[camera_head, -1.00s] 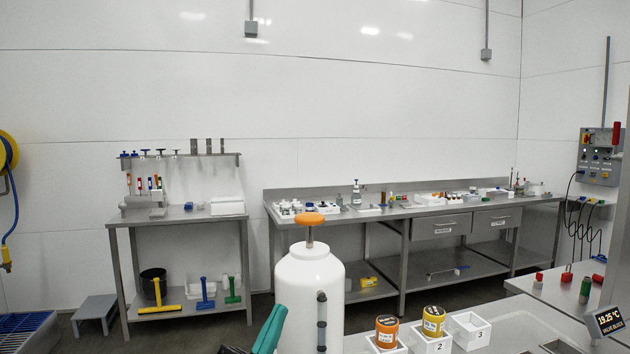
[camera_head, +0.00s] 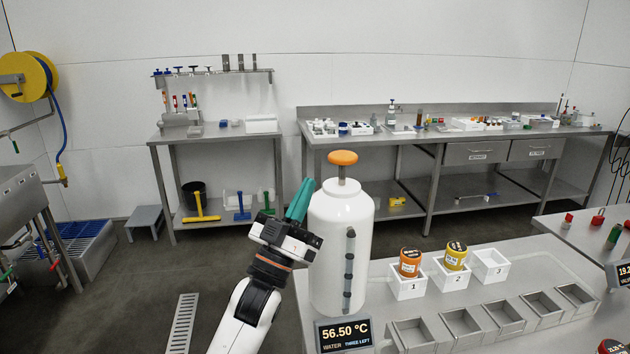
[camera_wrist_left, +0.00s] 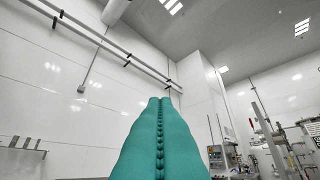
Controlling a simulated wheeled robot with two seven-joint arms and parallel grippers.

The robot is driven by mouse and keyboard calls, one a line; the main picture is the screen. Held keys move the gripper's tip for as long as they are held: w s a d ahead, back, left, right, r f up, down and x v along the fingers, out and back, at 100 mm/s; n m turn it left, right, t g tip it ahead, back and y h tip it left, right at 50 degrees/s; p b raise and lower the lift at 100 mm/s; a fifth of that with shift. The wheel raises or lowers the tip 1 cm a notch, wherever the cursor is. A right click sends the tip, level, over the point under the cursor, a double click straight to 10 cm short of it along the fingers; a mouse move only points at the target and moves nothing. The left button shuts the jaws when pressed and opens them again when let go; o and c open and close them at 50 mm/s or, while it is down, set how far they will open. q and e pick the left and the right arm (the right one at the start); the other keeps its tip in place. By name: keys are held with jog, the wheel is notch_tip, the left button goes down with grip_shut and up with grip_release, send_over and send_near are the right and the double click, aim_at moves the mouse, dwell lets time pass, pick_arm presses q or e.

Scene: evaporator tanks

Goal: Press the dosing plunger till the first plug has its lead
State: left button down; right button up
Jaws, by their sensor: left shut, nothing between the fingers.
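The dosing plunger appears to be the orange knob (camera_head: 343,157) on a short metal stem above the white tank (camera_head: 335,260). The knob stands clear of the tank's top. My left gripper (camera_head: 306,184) is shut and empty, its teal fingers pointing up just left of the tank's neck, lower than the knob and apart from it in the picture. In the left wrist view the teal fingers (camera_wrist_left: 160,105) meet along their length, with wall and ceiling beyond. I cannot make out which thing is the first plug. My right gripper is out of view.
White cups marked 1 (camera_head: 408,288), 2 (camera_head: 452,279) and 3 (camera_head: 489,266) stand right of the tank. Cups 1 and 2 hold an orange and a yellow jar; cup 3 looks empty. Empty steel bins (camera_head: 500,318) lie in front. A display (camera_head: 344,335) reads 56.50 °C.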

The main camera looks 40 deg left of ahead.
aim_at(342, 171)
pick_arm(q)
jog(key=p+x, duration=0.4)
jog(key=x, duration=0.5)
jog(key=shift+w+a+f, duration=0.1)
jog(key=shift+w+f, duration=0.2)
jog(key=shift+f, duration=0.35)
jog(key=shift+w+d+f, duration=0.1)
jog(key=shift+w+f, duration=0.15)
jog(key=shift+f, duration=0.35)
jog(key=shift+w+a+f, duration=0.1)
jog(key=shift+w+f, duration=0.2)
jog(key=shift+f, duration=0.35)
